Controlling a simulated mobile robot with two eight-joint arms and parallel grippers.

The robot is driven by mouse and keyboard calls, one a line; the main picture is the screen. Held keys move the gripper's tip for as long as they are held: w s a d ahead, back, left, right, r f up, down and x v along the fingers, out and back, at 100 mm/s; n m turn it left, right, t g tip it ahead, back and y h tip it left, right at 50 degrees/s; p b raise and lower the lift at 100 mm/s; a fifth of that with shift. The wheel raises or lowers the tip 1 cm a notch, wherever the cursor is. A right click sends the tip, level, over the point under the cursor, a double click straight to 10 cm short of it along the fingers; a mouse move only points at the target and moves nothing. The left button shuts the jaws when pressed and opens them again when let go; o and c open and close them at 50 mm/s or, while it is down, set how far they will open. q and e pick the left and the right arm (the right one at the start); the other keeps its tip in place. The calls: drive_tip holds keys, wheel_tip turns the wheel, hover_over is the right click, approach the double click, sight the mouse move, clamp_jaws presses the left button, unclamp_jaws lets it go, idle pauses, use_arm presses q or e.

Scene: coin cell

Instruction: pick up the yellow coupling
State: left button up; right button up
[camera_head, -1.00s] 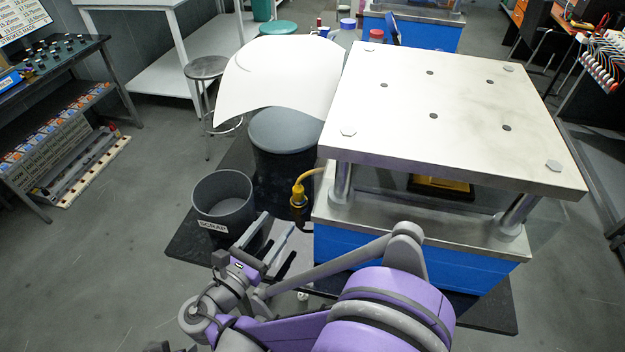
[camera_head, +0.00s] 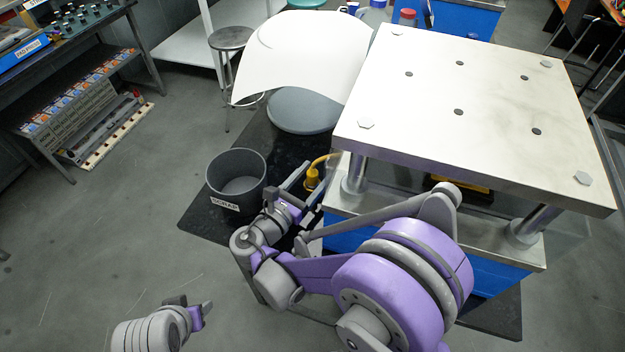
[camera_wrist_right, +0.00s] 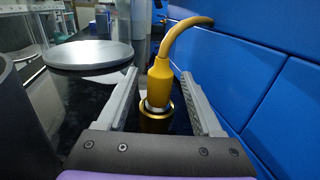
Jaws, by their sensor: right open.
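The yellow coupling (camera_head: 312,178) with its yellow hose stands low beside the blue press base, partly hidden by my right gripper. In the right wrist view the coupling (camera_wrist_right: 160,82) is upright, with a silver ring at its lower end above a brass-coloured collar. My right gripper (camera_head: 305,187) is beside the coupling. In the right wrist view its two fingers (camera_wrist_right: 158,76) are open, one on each side of the coupling, with gaps visible. Part of my left arm (camera_head: 160,328) shows at the bottom left; its jaw opening cannot be made out.
The press's steel top plate (camera_head: 490,105) overhangs on the right, above the blue base (camera_wrist_right: 262,80). A grey scrap bin (camera_head: 236,180) stands to the left of the coupling. A round grey lid (camera_head: 303,112) and a curved white sheet (camera_head: 300,55) are behind.

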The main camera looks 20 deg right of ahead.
drive_tip(key=x, duration=0.2)
drive_tip(key=shift+w+d, duration=0.25)
clamp_jaws()
